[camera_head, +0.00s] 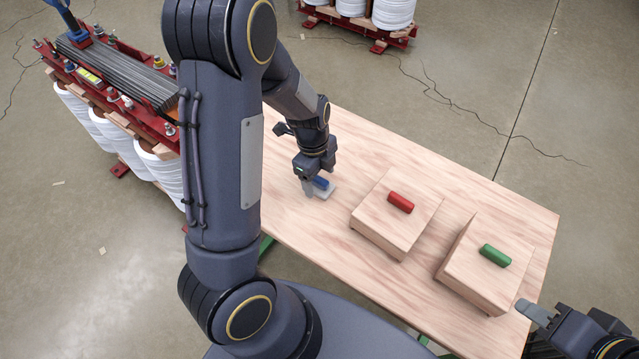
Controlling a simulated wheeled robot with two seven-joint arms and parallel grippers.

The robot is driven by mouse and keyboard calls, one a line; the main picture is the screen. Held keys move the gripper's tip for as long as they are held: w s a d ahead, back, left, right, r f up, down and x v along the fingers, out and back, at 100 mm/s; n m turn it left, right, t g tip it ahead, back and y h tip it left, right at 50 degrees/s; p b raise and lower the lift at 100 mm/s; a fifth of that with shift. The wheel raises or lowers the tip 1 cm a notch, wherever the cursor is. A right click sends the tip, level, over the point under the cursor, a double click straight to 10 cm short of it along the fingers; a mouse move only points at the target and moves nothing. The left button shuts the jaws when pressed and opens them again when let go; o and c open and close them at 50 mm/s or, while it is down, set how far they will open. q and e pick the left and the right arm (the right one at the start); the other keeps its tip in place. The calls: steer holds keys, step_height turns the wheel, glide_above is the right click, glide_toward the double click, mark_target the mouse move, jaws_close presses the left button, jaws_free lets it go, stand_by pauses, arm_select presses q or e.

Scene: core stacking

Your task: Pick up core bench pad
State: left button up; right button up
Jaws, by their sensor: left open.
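A small blue core (322,183) lies on a thin pale grey pad (329,192) on the wooden bench (286,196). My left gripper (317,180) points down over the blue core with its fingers open. One finger stands at the core's left side, and the gripper partly hides the core and pad. I cannot tell whether the fingers touch the core. My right gripper (536,316) is at the bottom right, beside the bench's right end. One grey finger shows clearly, and I cannot tell how far its jaws are apart.
A red core (401,202) lies on one wooden block (376,218), and a green core (496,255) on another (470,266). A transformer with white coils (112,135) stands at the left. Another coil frame (367,30) stands behind. The bench's far right corner is clear.

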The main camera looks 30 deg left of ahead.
arm_select(q)
steer(key=shift+f, duration=0.6)
steer(key=c, duration=1.1)
steer(key=shift+c, duration=0.2)
steer(key=shift+r, duration=0.2)
